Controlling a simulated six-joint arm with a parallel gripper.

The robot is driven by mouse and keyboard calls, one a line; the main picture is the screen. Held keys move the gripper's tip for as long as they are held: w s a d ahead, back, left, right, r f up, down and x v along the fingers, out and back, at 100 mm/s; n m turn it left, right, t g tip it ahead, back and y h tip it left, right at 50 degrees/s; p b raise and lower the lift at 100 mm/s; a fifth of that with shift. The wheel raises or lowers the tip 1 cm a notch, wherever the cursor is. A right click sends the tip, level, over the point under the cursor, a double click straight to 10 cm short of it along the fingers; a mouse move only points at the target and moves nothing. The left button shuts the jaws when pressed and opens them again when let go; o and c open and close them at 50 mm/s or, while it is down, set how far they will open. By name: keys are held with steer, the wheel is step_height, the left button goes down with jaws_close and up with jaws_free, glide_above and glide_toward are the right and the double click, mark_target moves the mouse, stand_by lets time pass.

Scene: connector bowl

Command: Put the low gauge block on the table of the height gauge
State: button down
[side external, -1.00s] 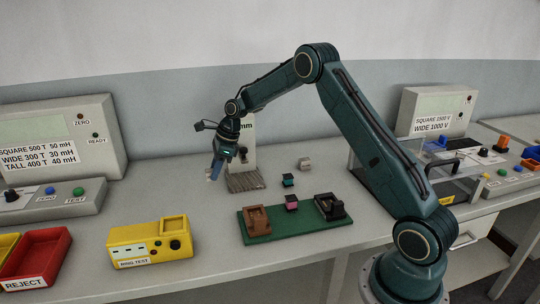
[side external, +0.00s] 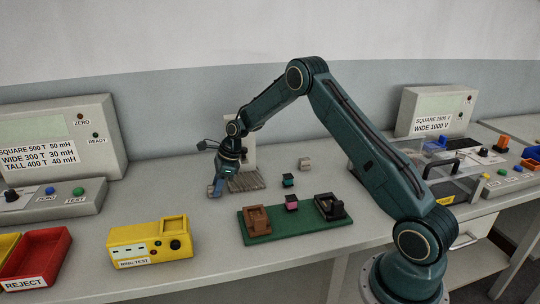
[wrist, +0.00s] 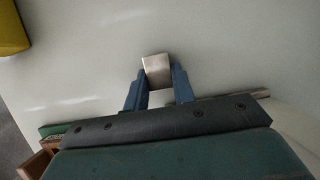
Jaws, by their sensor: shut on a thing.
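My gripper (side external: 215,190) is low over the bench, just left of the height gauge's ridged table (side external: 246,184). The gauge's pale upright (side external: 247,156) stands behind, partly covered by my wrist. In the wrist view my blue fingers (wrist: 158,80) are shut on a small silvery gauge block (wrist: 156,66), which sits between the fingertips. The block is mostly hidden in the side view. I cannot tell whether it touches the bench.
A yellow ring-test box (side external: 150,243) is at front left. A teal block (side external: 288,181) and a pale block (side external: 305,163) lie right of the gauge.

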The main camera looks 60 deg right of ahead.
steer(key=c, duration=1.2)
jaws_free()
steer(key=shift+f, duration=0.15)
steer(key=shift+o, duration=0.2)
steer(key=v, duration=1.2)
steer(key=shift+r, duration=0.2)
